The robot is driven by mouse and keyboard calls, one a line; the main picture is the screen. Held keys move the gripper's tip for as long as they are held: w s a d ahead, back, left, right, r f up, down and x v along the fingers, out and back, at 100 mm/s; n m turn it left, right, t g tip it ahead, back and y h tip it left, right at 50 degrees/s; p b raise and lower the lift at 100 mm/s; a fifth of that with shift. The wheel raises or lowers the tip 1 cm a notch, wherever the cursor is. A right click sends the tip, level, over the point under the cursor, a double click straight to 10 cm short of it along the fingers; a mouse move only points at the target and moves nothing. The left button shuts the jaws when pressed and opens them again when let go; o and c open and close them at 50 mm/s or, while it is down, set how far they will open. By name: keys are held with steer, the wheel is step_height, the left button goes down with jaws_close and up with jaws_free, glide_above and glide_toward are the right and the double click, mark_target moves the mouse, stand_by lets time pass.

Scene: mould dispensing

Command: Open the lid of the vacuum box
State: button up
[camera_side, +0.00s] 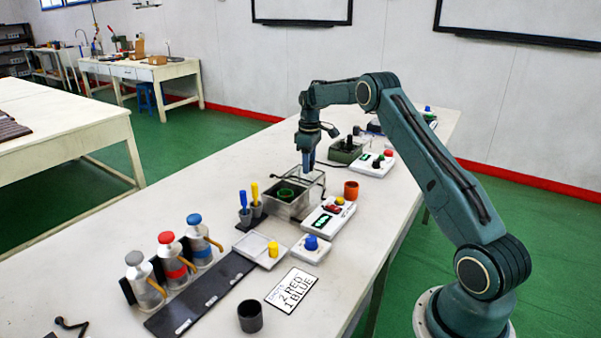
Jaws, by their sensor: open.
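The vacuum box (283,209) is a grey metal box in the middle of the table. A green ring-shaped thing (286,194) shows inside it. A pale, see-through panel (317,180), which looks like its lid, stands at the box's back right side; its exact angle is hard to tell. My gripper (308,172) points down at the back of the box, close to this panel. Its jaws are open and hold nothing that I can see. Whether a finger touches the panel cannot be told.
A white control unit (322,219) and an orange-brown cup (351,190) stand right of the box. Blue and yellow-handled tools (249,200) stand left. Several capped bottles (172,258), a scale (259,249) and a dark cup (250,316) are nearer.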

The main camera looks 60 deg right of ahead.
step_height(320, 180, up, 14)
steer(key=shift+f, duration=0.15)
stand_by(0.6)
stand_by(0.3)
steer(key=s+a+r+t, duration=0.1)
steer(key=s+a+r, duration=0.35)
steer(key=a, duration=0.25)
steer(key=s+a+r+m+t, duration=0.1)
steer(key=s+a+r, duration=0.35)
steer(key=a, duration=0.25)
steer(key=s+a+r+t, duration=0.1)
steer(key=s+a+r, duration=0.2)
steer(key=a+r, duration=0.35)
steer(key=s+a+f+t, duration=0.1)
steer(key=s+a+f, duration=0.2)
steer(key=s, duration=0.4)
steer(key=s+a+f+m, duration=0.1)
steer(key=s+a+f, duration=0.2)
steer(key=s+a, duration=0.2)
steer(key=s+a+f+t, duration=0.1)
steer(key=s+a+f, duration=0.3)
steer(key=s, duration=0.6)
steer(key=shift+s+a+m+t, duration=0.15)
steer(key=shift+s+m+t, duration=0.15)
